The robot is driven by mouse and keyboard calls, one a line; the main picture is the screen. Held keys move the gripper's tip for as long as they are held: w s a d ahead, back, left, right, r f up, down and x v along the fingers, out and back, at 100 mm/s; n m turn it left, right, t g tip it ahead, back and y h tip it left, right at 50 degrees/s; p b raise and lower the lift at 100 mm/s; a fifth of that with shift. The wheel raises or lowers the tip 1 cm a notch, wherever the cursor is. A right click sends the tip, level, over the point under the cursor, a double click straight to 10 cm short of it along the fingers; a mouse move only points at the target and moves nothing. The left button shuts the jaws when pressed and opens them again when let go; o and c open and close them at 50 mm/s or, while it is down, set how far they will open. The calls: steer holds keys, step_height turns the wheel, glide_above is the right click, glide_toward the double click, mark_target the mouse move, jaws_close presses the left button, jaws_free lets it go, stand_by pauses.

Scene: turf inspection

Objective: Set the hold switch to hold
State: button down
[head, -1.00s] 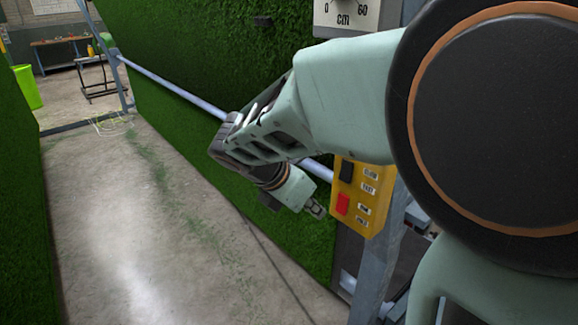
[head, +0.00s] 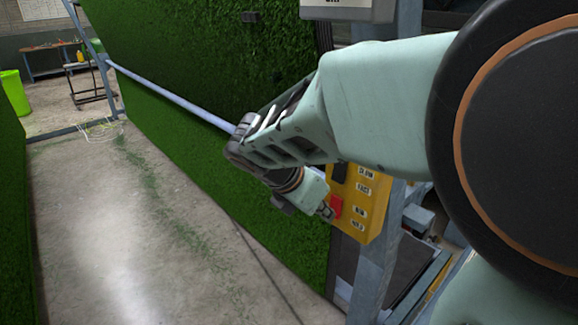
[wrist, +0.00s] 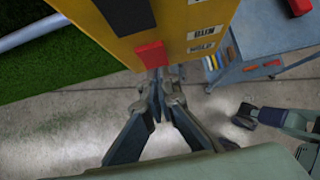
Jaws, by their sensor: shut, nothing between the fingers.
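The yellow control box (head: 368,214) is on a grey post right of centre in the head view and at the top of the wrist view (wrist: 186,14). Its red switch (head: 337,205) sits beside the RUN and HOLD labels; in the wrist view the red switch (wrist: 151,55) is at the box's lower edge. Which way it is set I cannot tell. My gripper (head: 326,211) is shut and empty, its tips close by the red switch. In the wrist view the gripper (wrist: 162,80) points at the switch; whether it touches I cannot tell.
A black switch (head: 339,173) is above the red one on the box. A metal rail (head: 170,93) runs along the green turf wall (head: 180,60). A blue-grey cart (wrist: 262,62) stands right of the box in the wrist view. The concrete floor at left is clear.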

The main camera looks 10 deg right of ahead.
steer(key=shift+w+d+f, duration=0.15)
steer(key=shift+d, duration=0.1)
steer(key=shift+p, duration=0.3)
steer(key=shift+r+p, duration=0.75)
steer(key=shift+r, duration=0.15)
steer(key=shift+a, duration=0.1)
